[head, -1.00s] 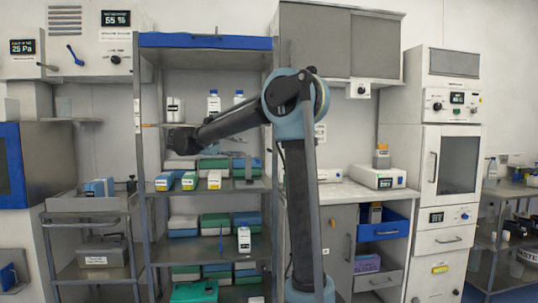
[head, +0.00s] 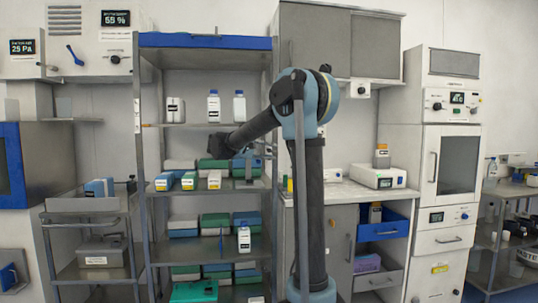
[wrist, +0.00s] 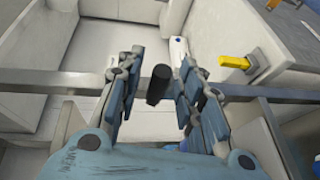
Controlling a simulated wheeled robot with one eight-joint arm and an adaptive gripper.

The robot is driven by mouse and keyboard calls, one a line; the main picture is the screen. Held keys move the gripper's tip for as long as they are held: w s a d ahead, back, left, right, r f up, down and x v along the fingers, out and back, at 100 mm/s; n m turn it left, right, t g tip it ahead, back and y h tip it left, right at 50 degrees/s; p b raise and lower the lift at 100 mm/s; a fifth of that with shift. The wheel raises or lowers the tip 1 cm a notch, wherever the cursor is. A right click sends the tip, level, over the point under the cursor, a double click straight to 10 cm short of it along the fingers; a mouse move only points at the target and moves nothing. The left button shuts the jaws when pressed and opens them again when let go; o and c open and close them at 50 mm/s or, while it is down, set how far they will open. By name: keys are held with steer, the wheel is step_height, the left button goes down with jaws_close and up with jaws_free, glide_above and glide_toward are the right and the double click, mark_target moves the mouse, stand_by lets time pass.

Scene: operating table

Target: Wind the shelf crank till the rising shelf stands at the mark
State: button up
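In the wrist view, a dark upright knob (wrist: 158,84), which looks like the crank's handle, stands between the fingers of my gripper (wrist: 163,60). The fingers are apart, with a visible gap on both sides of the knob. I cannot make out the rest of the crank. In the head view, a tall rack holds a shelf (head: 190,125) with three white containers, which may be the rising shelf. A small white label (head: 137,105) on the rack's left post may be the mark. My arm's dark end covers part of the rack, and my gripper is not clear there.
A shelf (head: 207,188) below carries several coloured boxes. A counter (head: 340,192) stands right of the rack, with an open blue drawer (head: 380,231) below. In the wrist view, a yellow handle (wrist: 235,62) and a grey bar (wrist: 50,78) lie close to my fingers.

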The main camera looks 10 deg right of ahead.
steer(key=shift+d, duration=0.15)
jaws_close()
steer(key=shift+w+d+r+y, duration=0.1)
steer(key=shift+r+y, duration=0.1)
steer(key=shift+y, duration=0.1)
stand_by(0.3)
steer(key=shift+d+r+m+g+y, duration=0.2)
steer(key=shift+r+m+g+y, duration=0.15)
steer(key=shift+y, duration=0.35)
steer(key=shift+d+r+m+g+y, duration=0.2)
steer(key=shift+d+m+y, duration=0.45)
steer(key=shift+y, duration=1.4)
steer(key=shift+d+r+m+g+y, duration=0.25)
steer(key=shift+d+y, duration=0.55)
steer(key=shift+y, duration=1.2)
steer(key=shift+d+r+m+g+y, duration=0.1)
steer(key=shift+d+m+y, duration=0.55)
steer(key=shift+y, duration=1.4)
